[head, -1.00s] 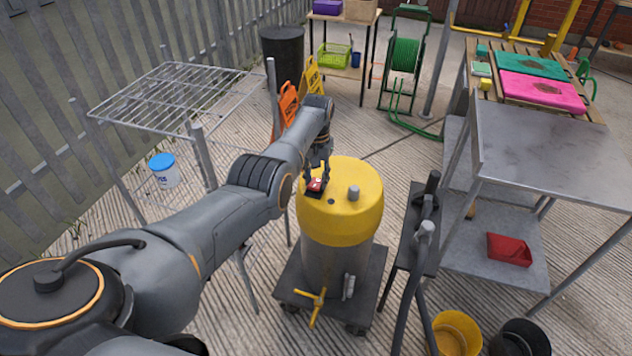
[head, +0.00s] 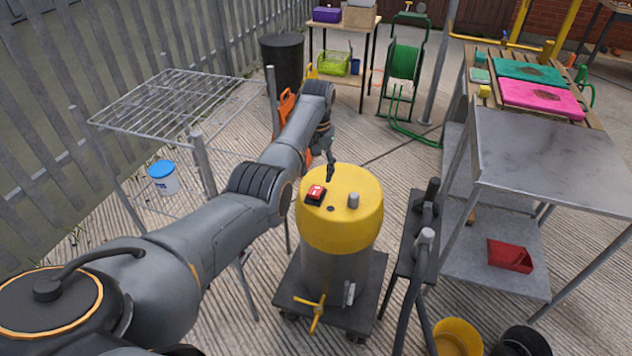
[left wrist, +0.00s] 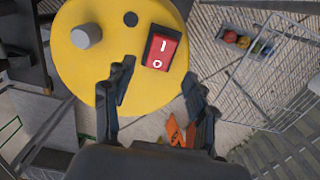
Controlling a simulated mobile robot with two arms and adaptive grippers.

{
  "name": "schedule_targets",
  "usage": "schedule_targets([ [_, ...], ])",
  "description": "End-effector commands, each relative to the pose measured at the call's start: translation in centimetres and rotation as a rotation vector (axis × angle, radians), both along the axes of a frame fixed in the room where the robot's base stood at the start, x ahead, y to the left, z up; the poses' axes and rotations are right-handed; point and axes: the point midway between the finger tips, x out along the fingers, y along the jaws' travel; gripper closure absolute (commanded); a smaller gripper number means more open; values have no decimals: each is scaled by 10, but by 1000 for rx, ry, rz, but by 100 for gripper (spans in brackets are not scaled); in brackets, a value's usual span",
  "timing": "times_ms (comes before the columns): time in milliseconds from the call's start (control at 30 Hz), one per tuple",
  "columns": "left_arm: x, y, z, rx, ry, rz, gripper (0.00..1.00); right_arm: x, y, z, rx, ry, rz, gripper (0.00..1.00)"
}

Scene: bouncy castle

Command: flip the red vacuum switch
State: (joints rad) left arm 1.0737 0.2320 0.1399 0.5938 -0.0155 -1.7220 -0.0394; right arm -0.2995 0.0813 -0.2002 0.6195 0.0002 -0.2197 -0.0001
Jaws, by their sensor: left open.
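The red vacuum switch (head: 315,194) is a rocker in a black frame on top of the yellow vacuum lid (head: 355,224). In the left wrist view the switch (left wrist: 162,48) shows the marks I and O, uncovered, on the yellow lid (left wrist: 88,62). My left gripper (head: 330,169) is above the far side of the lid, behind the switch and apart from it. In the left wrist view its two fingers (left wrist: 160,82) are spread wide with nothing between them. My right gripper is not in view.
A grey peg (head: 353,200) stands on the lid beside the switch. A wire rack (head: 175,98) is at the left, and a metal table (head: 555,150) at the right. A dark stand (head: 420,230) is close to the vacuum's right side.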

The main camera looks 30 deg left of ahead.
Motion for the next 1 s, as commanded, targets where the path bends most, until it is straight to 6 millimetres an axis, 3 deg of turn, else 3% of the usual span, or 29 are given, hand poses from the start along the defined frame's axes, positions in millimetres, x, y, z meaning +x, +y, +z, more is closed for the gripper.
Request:
schedule_targets([
  [200, 3, 1, 45, 1, -3, 0, 43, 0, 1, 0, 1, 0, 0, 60],
  [333, 3, 1, 58, 0, 0, 0, 43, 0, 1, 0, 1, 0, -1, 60],
  [1000, 3, 1, 64, 0, 1, 0, 43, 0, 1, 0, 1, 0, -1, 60],
])
